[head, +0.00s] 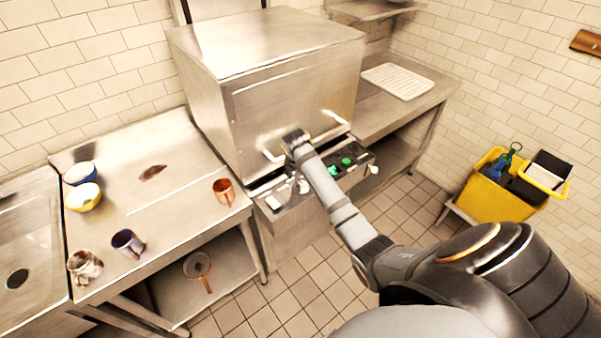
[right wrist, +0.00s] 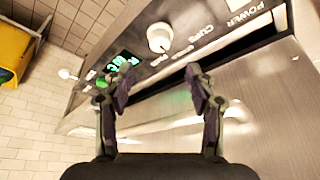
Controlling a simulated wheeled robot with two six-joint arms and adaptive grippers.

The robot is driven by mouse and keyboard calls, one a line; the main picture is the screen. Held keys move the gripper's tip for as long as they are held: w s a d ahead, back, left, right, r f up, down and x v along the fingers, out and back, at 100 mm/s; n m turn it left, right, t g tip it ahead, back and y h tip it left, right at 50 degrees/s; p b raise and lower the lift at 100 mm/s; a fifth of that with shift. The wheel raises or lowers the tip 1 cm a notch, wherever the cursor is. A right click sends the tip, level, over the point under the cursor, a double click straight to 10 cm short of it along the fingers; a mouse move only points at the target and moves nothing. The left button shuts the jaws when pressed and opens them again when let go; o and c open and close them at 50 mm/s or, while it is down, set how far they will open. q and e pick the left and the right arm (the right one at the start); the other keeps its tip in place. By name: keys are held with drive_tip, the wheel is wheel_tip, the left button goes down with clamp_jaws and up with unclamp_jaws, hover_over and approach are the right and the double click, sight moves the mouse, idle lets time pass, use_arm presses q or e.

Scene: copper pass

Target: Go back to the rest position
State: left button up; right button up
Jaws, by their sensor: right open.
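My right gripper (right wrist: 160,90) is open and empty in the right wrist view, with its two fingers apart in front of the machine's control panel (right wrist: 135,65). In the head view my right arm reaches to the front of the steel dishwashing machine (head: 290,100), and the gripper is mostly hidden behind my own wrist. The panel in the head view (head: 343,170) has green lights. A white knob (right wrist: 160,37) sits on the panel beyond the fingers. I cannot tell whether a finger touches the machine. My left gripper is not in view.
On the left steel counter (head: 165,215) stand bowls (head: 84,197), a dark mug (head: 128,243), a patterned mug (head: 85,266) and a copper mug (head: 223,191). A white rack (head: 398,81) lies on the right counter. A yellow bucket (head: 488,197) stands at right; the tiled floor between is clear.

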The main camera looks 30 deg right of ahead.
drive_tip(key=shift+v, duration=1)
